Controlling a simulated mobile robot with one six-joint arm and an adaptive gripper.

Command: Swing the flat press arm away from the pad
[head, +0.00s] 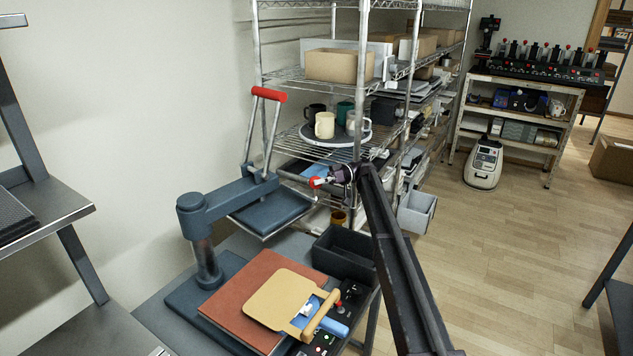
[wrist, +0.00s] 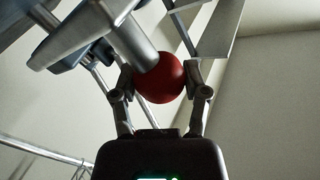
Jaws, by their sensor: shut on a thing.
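The flat press stands at lower left in the head view. Its blue-grey press arm (head: 235,197) reaches from a round post (head: 207,262) toward the back right and carries a flat platen (head: 268,216). The platen shows beyond the brown-red pad (head: 232,292), whose top is not covered by it. A red ball knob (head: 314,183) sticks out at the platen's right side. My gripper (head: 322,181) is shut on this knob. In the wrist view the red knob (wrist: 158,84) sits between both fingertips of my gripper (wrist: 160,82), with a grey stem above it.
A tan board with a wooden handle (head: 268,298) lies on the pad, beside a blue handle (head: 335,329). A dark bin (head: 343,252) stands right of the pad. A wire shelf (head: 330,88) with mugs rises close behind the platen and my gripper.

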